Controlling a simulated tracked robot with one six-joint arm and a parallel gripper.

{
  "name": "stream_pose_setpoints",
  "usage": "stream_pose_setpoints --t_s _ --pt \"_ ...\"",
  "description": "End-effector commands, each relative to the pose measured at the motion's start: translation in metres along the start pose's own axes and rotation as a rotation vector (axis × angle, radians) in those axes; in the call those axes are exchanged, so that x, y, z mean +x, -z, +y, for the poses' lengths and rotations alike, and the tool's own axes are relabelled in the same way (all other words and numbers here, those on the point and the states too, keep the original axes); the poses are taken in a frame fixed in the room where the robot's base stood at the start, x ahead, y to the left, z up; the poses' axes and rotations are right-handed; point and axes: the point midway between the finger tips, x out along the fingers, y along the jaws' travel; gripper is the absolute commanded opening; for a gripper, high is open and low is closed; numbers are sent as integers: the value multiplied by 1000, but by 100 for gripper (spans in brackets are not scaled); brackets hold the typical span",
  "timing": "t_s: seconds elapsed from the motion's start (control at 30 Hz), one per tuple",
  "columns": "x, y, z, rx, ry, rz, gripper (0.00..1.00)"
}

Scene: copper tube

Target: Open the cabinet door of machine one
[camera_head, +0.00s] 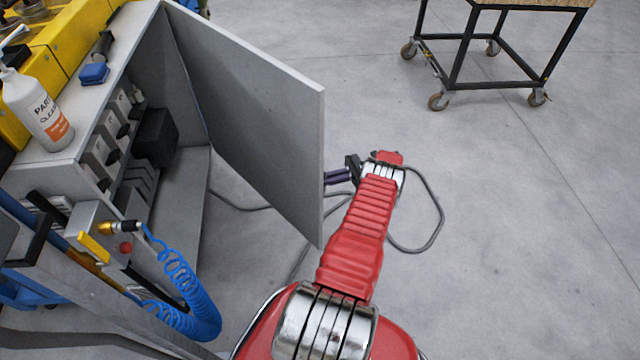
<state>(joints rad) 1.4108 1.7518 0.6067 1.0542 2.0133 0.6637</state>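The grey cabinet door (250,110) stands wide open, swung out to the right from the cabinet (180,190) at the left. Inside the cabinet I see a row of grey and black electrical units. My red arm reaches up from the bottom centre. My gripper (338,176) is at the right side of the door, near its outer edge. The door hides part of the gripper, including its fingertips. I cannot tell whether it touches the door or holds anything.
A white spray bottle (38,108) and a blue object (94,73) sit on the cabinet top. A coiled blue hose (190,295) hangs at the front. A wheeled cart (458,60) stands at the upper right.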

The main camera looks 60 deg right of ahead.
Motion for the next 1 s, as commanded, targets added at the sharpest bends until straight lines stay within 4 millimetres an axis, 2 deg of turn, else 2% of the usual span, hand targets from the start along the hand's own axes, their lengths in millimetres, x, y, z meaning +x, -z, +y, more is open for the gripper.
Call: stream_pose_setpoints --t_s 0.47,0.5,0.6,1.0 --pt "-10 -1 3 2 15 3 0" --pt "-10 -1 3 2 16 3 9" --pt "-10 -1 3 1 16 3 15" --pt "-10 -4 2 -1 17 4 15"
